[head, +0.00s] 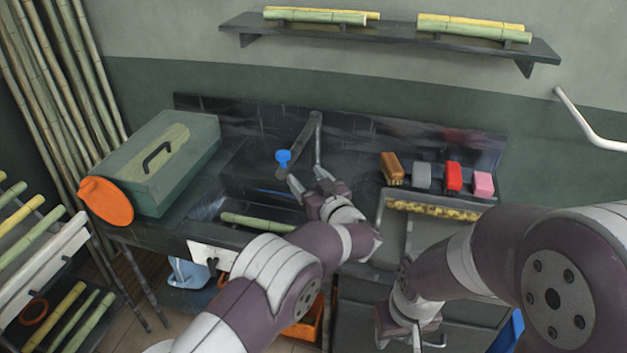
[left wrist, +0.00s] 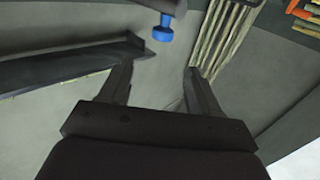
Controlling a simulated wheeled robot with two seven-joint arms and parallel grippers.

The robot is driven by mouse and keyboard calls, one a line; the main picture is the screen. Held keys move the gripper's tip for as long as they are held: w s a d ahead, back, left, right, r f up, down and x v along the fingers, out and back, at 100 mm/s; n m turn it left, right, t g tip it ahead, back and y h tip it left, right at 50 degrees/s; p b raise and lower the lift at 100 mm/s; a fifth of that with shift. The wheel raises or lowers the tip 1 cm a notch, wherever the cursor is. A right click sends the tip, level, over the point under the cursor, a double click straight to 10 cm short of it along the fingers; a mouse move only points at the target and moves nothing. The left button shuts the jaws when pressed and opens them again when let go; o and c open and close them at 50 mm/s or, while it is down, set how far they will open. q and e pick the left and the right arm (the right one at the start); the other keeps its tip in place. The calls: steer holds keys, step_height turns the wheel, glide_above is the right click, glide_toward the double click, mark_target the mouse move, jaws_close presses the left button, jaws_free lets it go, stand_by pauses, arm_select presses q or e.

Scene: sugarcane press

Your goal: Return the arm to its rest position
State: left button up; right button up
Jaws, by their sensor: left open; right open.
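My left gripper (head: 308,177) is open and empty over the sink area of the dark counter, its fingers pointing toward the back wall. In the left wrist view its two fingers (left wrist: 160,78) stand apart with nothing between them. A blue knob (head: 283,156) is just beyond and left of the fingertips, apart from them in the picture. It also shows in the left wrist view (left wrist: 163,31), ahead of the fingers. My right gripper (head: 411,338) points down at the lower front of the counter, partly hidden by its own arm, and holds nothing that I can see.
A green sugarcane stalk (head: 258,222) lies beside my left arm. A green toolbox (head: 160,160) and an orange disc (head: 106,201) are at left. A tray with a yellow stalk (head: 433,210) and several coloured blocks (head: 453,176) are at right. A shelf (head: 390,40) hangs above.

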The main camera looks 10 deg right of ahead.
arm_select(q)
steer(key=s+d+f+m+g+h, duration=0.3)
steer(key=d+f+m+g+h, duration=0.15)
steer(key=d+f+h, duration=0.4)
steer(key=s+a+f+m+g+h, duration=0.2)
steer(key=s+a+f+g, duration=0.1)
steer(key=s+a+f, duration=0.1)
steer(key=s+a+r+n+g+y, duration=0.1)
steer(key=s+a+r+g+y, duration=0.2)
steer(key=s+a, duration=2.3)
steer(key=a+r+g, duration=0.1)
steer(key=a+g, duration=0.2)
steer(key=g, duration=0.1)
steer(key=shift+s+a+n+g+y, duration=0.3)
steer(key=shift+s+n+g+y, duration=0.05)
steer(key=shift+s, duration=0.05)
steer(key=shift+r, duration=0.1)
